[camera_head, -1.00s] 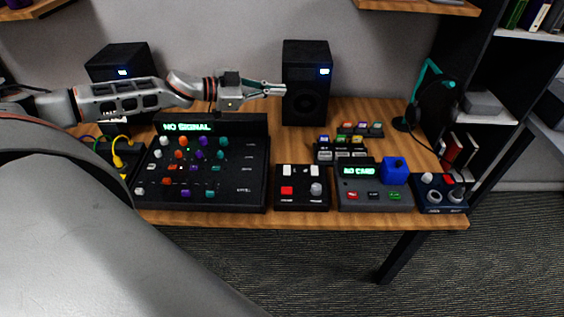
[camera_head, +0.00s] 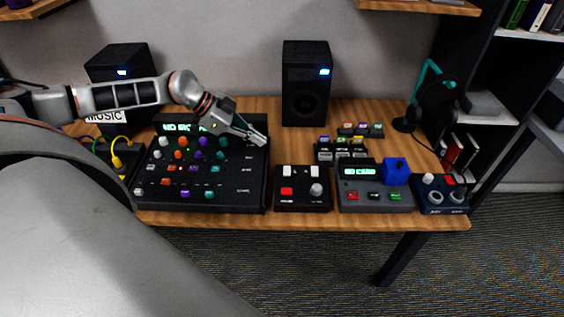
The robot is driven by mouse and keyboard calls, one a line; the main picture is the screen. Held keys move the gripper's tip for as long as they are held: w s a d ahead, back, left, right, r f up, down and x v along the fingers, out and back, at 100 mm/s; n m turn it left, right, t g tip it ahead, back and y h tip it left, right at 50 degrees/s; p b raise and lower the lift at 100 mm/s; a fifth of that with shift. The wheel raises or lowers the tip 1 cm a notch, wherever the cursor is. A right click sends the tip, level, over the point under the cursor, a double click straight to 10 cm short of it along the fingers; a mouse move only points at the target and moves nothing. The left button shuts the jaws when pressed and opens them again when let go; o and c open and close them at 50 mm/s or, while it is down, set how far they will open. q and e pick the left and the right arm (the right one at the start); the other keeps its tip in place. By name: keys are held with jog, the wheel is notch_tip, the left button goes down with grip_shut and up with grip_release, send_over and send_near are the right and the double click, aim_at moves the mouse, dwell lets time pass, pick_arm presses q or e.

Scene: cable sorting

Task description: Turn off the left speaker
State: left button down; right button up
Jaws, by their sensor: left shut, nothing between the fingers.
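The left speaker (camera_head: 121,56) is a black box at the back left of the desk. A small blue-white light glows on its upper front, and my left arm covers much of its lower front. The right speaker (camera_head: 306,88) stands at the back middle with a blue-white light at its top right. My left gripper (camera_head: 264,142) is shut and empty. Its fingers point down and right, over the upper right part of the black mixer (camera_head: 256,178), to the right of the left speaker. I cannot tell whether the fingertips touch the mixer. My right gripper is not in view.
A small black box (camera_head: 302,201), a grey card device (camera_head: 375,201) with a blue cube (camera_head: 396,170), and a navy knob box (camera_head: 441,194) line the front edge. Cables (camera_head: 117,161) lie at the left. A headset stand (camera_head: 403,124) is at the right. Bare wood shows between the mixer and right speaker.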

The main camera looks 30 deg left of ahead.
pick_arm(q)
send_over(291, 167)
jog(key=s+a, duration=0.1)
jog(key=s, duration=0.2)
jog(key=f, duration=0.7)
jog(key=shift+s+a, duration=0.15)
jog(key=shift+a, duration=0.05)
notch_tip(291, 167, down, 2)
jog(key=shift+f, duration=0.25)
jog(key=shift+w+a+f, duration=0.2)
jog(key=shift+w+f, duration=0.05)
jog(key=shift+f, duration=0.5)
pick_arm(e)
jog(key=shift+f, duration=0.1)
